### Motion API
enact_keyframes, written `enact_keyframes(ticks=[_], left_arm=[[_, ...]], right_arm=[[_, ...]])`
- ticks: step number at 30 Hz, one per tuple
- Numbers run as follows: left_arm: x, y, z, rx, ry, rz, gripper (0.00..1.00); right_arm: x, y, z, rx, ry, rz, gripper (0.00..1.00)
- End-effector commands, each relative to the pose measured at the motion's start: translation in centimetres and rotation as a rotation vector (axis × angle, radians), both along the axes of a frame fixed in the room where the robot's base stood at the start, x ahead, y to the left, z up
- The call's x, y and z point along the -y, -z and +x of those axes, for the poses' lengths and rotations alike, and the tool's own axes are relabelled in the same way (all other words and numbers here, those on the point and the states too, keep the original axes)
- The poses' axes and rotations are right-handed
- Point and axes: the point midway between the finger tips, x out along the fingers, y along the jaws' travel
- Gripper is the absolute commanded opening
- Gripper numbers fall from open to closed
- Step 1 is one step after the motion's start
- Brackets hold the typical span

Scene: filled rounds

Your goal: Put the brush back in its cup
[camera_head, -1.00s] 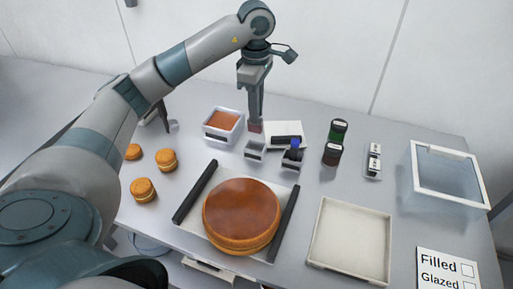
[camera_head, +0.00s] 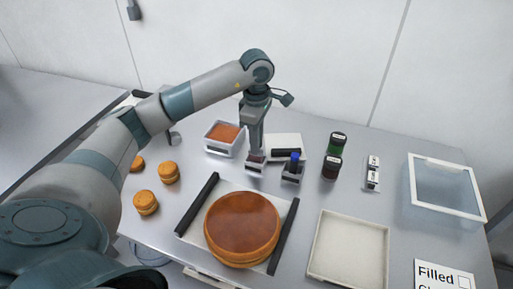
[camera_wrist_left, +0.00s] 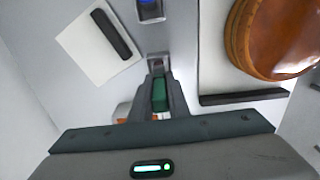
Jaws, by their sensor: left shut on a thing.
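My left gripper (camera_head: 256,147) points down at the table and is shut on the brush, whose green handle (camera_wrist_left: 159,93) shows between the fingers in the left wrist view. In the left wrist view the cup (camera_wrist_left: 156,57) lies just beyond the fingertips. The brush end is at the cup's mouth; I cannot tell how far inside it is. My right gripper is not in view.
A second small holder (camera_head: 291,177) with a blue-topped item stands close right of the cup. A tub of orange-brown filling (camera_head: 224,133) is behind left. A large glazed cake (camera_head: 242,222) sits between dark bars in front. An empty tray (camera_head: 348,249) is front right.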

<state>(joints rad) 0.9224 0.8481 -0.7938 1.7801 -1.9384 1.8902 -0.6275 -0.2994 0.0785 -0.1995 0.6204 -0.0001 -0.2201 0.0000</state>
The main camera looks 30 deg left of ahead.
Motion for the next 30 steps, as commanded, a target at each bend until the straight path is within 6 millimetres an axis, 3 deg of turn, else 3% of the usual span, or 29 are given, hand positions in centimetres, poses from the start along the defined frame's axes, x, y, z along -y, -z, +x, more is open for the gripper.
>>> enact_keyframes(ticks=[7, 20, 21, 23, 30], left_arm=[[0.0, 2.6, 0.0, -0.002, 0.0, 0.0, 0.0], [0.0, 3.3, 0.0, 0.001, 0.0, 0.0, 0.0], [0.0, 3.3, 0.0, 0.001, 0.0, 0.0, 0.18], [0.0, 3.2, 0.0, 0.001, 0.0, 0.0, 0.32], [0.0, 3.2, 0.0, 0.001, 0.0, 0.0, 0.34]], right_arm=[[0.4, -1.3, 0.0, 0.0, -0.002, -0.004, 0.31], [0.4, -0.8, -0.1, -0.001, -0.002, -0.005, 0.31], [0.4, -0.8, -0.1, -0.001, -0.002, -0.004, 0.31], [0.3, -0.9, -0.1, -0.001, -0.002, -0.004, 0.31], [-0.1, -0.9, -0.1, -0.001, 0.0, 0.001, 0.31]])
